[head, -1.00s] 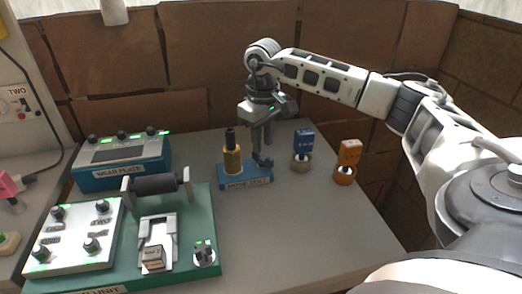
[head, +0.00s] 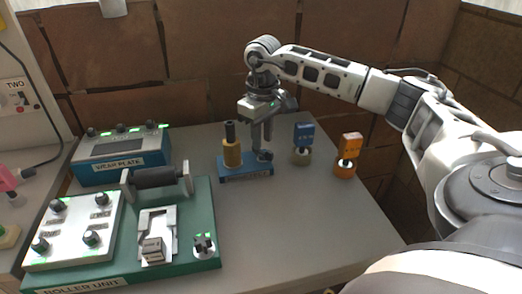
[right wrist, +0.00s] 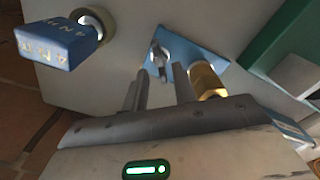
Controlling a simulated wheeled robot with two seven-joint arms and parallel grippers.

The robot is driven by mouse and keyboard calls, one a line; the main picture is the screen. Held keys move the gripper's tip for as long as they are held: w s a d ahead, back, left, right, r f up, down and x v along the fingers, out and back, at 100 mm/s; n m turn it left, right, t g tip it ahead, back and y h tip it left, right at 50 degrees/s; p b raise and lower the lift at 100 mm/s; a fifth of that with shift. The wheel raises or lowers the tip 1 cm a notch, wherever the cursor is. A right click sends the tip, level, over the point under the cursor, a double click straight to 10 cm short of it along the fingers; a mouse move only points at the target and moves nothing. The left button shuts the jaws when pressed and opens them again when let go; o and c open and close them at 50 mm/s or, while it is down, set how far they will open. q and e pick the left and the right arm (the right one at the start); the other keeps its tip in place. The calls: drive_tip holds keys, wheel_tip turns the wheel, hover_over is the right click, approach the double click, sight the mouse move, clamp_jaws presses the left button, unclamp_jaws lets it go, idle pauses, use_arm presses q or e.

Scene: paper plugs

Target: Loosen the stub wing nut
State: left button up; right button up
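A small silver wing nut (right wrist: 160,56) sits on a blue base plate (right wrist: 188,48) in the right wrist view. In the head view it is a small dark shape (head: 265,156) at the right end of the blue base (head: 236,172). A brass cylinder (right wrist: 205,82) stands beside it; in the head view this cylinder (head: 232,153) has a black top. My right gripper (right wrist: 160,80) is open and points down over the base, with the wing nut in line with the gap between its fingers. Contact cannot be told. My left gripper is not in view.
A blue-tagged part (head: 303,134) and an orange-tagged part (head: 348,148) stand to the right. The green roller unit (head: 203,210) and the blue wear plate box (head: 120,160) lie to the left. The front right of the grey table (head: 300,220) is clear.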

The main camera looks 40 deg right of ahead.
sight(263, 153)
drive_tip(key=shift+f+b, duration=0.75)
drive_tip(key=shift+f, duration=0.6)
clamp_jaws()
drive_tip(key=shift+n, duration=0.6)
